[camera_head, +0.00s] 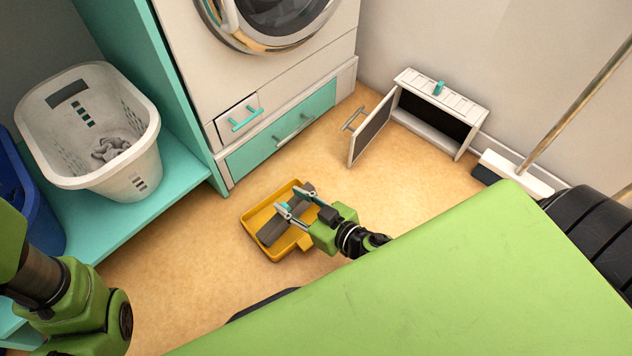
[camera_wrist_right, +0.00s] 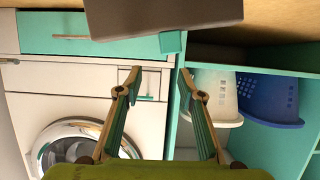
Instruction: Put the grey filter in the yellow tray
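The yellow tray (camera_head: 250,217) lies on the floor in the middle of the head view. The grey filter (camera_head: 272,232), a dark slab with a teal tab, is within the tray's outline; its upper right end is near the rim, and I cannot tell if it rests fully on the tray's bottom. My right gripper (camera_head: 297,200) is over the tray's right side. In the right wrist view its fingers (camera_wrist_right: 160,78) are spread with nothing between them, and the filter (camera_wrist_right: 160,14) with its teal tab (camera_wrist_right: 172,43) is just beyond the tips. My left gripper is out of view.
A small white cabinet (camera_head: 440,107) with its door (camera_head: 371,130) open stands by the wall. A washing machine (camera_head: 275,20) sits above teal drawers (camera_head: 280,135). A white basket (camera_head: 90,130) is on the teal shelf at left. A broom (camera_head: 515,175) stands at right. Floor around the tray is clear.

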